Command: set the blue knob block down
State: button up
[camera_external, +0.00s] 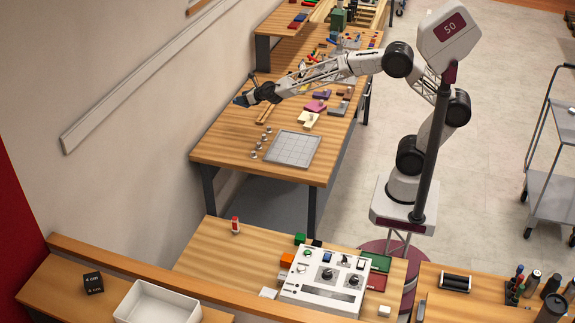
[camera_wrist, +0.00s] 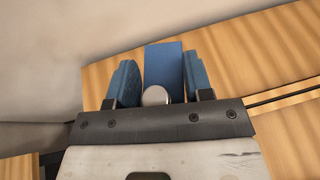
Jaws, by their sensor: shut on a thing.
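The blue knob block (camera_wrist: 165,62) is a plain blue box with a round silver knob (camera_wrist: 155,96) on its near end. In the wrist view it sits between the two blue fingers of my gripper (camera_wrist: 158,59), which is shut on it. In the external view my gripper (camera_external: 246,97) is stretched out to the left, over or beside the long table's left edge near the wall. The block is small and dark there, and its exact height above the table cannot be told.
The long wooden table (camera_external: 215,143) holds a grey gridded plate (camera_external: 292,149), several small silver knobs (camera_external: 264,137), and purple, pink and cream blocks (camera_external: 308,120). The wall (camera_external: 130,90) runs close along its left side. A white control box (camera_external: 325,283) stands on the front table.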

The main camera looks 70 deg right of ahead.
jog(key=s+a+f+n+y, duration=0.1)
jog(key=s+a+f, duration=0.2)
jog(key=a, duration=1)
jog(key=s+a+f+n+y, duration=0.1)
jog(key=s+a+f, duration=0.15)
jog(key=a, duration=0.95)
jog(key=s+a+f+y, duration=0.1)
jog(key=s+a+f, duration=0.25)
jog(key=a, duration=0.95)
jog(key=shift+n+y, duration=0.3)
jog(key=shift+n, duration=0.1)
jog(key=s+a+f, duration=0.3)
jog(key=s+a, duration=0.5)
jog(key=s, duration=0.2)
jog(key=s+a+f, duration=0.3)
jog(key=s+a, duration=0.5)
jog(key=s, duration=0.1)
jog(key=s+a+f, duration=0.3)
jog(key=s+a, duration=0.4)
jog(key=s, duration=0.3)
jog(key=shift+s+a, duration=0.3)
jog(key=shift+a, duration=0.1)
